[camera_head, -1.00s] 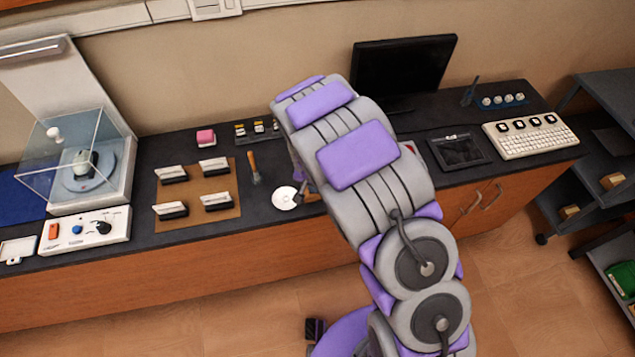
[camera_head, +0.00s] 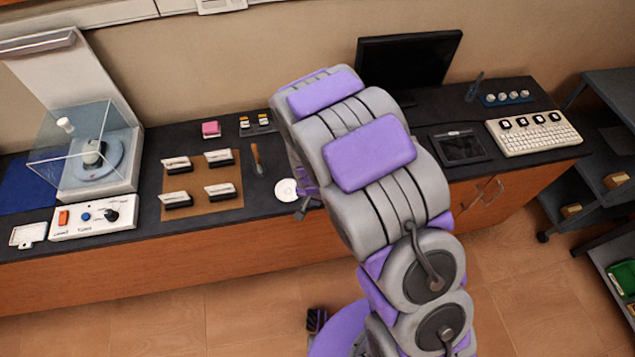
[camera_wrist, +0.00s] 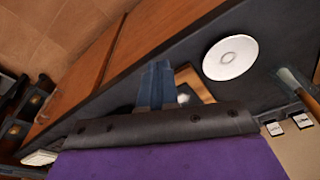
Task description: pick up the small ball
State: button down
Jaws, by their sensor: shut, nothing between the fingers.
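In the wrist view my gripper (camera_wrist: 157,72) has its blue-grey fingers together, with nothing held between them. Just right of the fingers is a small wooden board or tray (camera_wrist: 192,80). A small pale spot (camera_wrist: 183,98) shows low on it, partly hidden by my gripper's dark edge; it may be the small ball, but I cannot tell for sure. In the head view my arm covers this area, and only a dark bit of my gripper (camera_head: 301,212) shows at the counter's front edge. No ball is clear there.
A white disc (camera_head: 287,190) lies on the dark counter beside my gripper; it also shows in the wrist view (camera_wrist: 230,57). A wooden-handled tool (camera_head: 257,160) and a brown board (camera_head: 215,205) with several label holders are to the left. A monitor (camera_head: 408,60) stands behind my arm.

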jog(key=w+b, duration=0.1)
jog(key=w, duration=0.1)
jog(key=w+d+b, duration=0.1)
jog(key=w, duration=0.2)
jog(key=shift+w+b, duration=0.15)
jog(key=shift+b, duration=0.25)
jog(key=w+b, duration=0.1)
jog(key=w, duration=0.5)
jog(key=shift+d, duration=0.1)
jog(key=shift+w+d+f, duration=0.1)
jog(key=shift+w+f, duration=0.1)
jog(key=shift+f, duration=0.2)
jog(key=shift+s+d+f, duration=0.25)
jog(key=shift+d+f, duration=0.15)
jog(key=shift+s+a, duration=0.1)
